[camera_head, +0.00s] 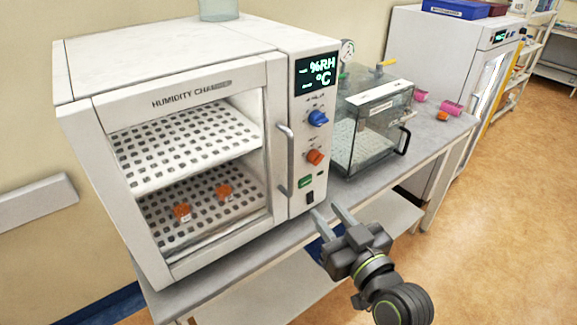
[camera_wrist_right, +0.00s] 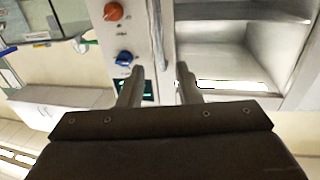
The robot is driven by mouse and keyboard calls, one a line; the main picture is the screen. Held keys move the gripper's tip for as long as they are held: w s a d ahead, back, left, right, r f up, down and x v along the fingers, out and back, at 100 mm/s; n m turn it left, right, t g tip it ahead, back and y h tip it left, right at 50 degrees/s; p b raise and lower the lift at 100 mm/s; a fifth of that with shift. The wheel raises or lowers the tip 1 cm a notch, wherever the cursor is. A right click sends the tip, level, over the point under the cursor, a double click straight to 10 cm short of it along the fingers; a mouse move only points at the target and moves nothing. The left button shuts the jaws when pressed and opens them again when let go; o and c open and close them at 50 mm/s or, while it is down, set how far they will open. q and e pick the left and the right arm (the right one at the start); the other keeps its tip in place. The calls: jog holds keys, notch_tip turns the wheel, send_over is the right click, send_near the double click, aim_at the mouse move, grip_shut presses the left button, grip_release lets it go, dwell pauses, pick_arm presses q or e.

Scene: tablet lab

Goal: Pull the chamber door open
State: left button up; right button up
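The white humidity chamber (camera_head: 185,45) stands on the bench with its glass-fronted door (camera_head: 215,258) closed, as far as I can tell. The door's grey vertical bar handle (camera_head: 284,165) is on its right edge, beside the control panel. My right gripper (camera_head: 331,211) is open and empty, in front of the bench edge, below and right of the handle. In the right wrist view the picture is inverted; the handle (camera_wrist_right: 157,32) lies beyond the parted fingertips (camera_wrist_right: 160,70), not between them. My left gripper is not in view.
The control panel has a blue knob (camera_head: 318,118) and an orange knob (camera_head: 315,157). Orange items (camera_head: 181,211) sit on the lower perforated shelf. A clear box (camera_head: 372,125) stands right of the chamber, with pink containers (camera_head: 450,107) beyond. The floor in front is clear.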

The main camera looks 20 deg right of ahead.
aim_at(292, 168)
jog(key=w, duration=0.5)
jog(key=w+a+p, duration=0.1)
jog(key=w, duration=0.4)
jog(key=w+a+p, duration=0.1)
jog(key=w, duration=0.4)
jog(key=shift+a, duration=0.1)
jog(key=shift+w+a+f+p, duration=0.15)
jog(key=shift+w+p, duration=0.2)
jog(key=shift+w, duration=0.6)
grip_shut()
